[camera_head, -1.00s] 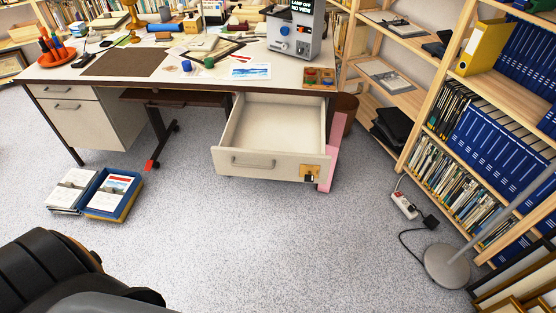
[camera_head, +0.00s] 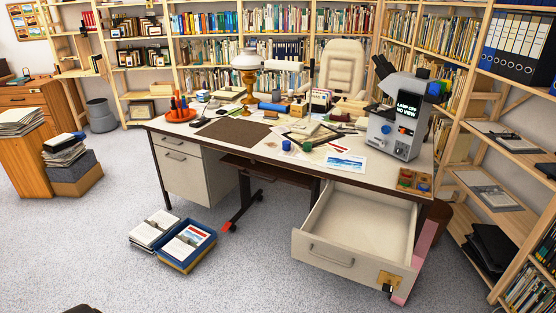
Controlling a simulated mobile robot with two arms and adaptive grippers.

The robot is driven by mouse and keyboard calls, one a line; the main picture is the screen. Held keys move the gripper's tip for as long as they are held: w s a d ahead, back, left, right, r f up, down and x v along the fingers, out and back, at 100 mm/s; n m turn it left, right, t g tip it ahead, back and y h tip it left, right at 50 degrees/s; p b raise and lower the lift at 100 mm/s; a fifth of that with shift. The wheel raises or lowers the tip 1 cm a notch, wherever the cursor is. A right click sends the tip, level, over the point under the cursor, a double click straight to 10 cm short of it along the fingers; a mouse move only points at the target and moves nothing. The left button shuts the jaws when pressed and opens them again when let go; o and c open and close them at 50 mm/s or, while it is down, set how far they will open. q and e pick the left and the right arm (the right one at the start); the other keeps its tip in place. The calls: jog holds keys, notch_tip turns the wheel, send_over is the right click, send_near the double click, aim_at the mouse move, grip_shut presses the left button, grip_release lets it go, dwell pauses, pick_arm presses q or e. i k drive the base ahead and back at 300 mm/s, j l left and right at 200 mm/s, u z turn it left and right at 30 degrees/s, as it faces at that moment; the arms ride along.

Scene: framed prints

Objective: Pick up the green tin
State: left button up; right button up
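A small green object (camera_head: 307,146), which may be the green tin, is on the desk (camera_head: 262,152) near its front edge, close to a small blue object (camera_head: 286,145). It is too small to make out its exact shape. Neither of my grippers shows in the head view. A dark bit at the bottom left edge is too cut off to identify.
A drawer (camera_head: 355,240) stands open at the desk's right front. An open blue box (camera_head: 186,246) lies on the floor at the left. A microscope-like device (camera_head: 398,125) stands at the desk's right end.

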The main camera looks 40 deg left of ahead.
aim_at(307, 147)
jog(key=u, duration=1)
jog(key=z, duration=4.8)
jog(key=k+j+z, duration=0.1)
jog(key=k+z, duration=0.35)
jog(key=k, duration=1.45)
jog(key=k+j+u, duration=0.1)
jog(key=k+u, duration=0.25)
jog(key=k, duration=0.15)
jog(key=k+j+u, duration=0.35)
jog(key=k+l+u, duration=0.1)
jog(key=u, duration=4.6)
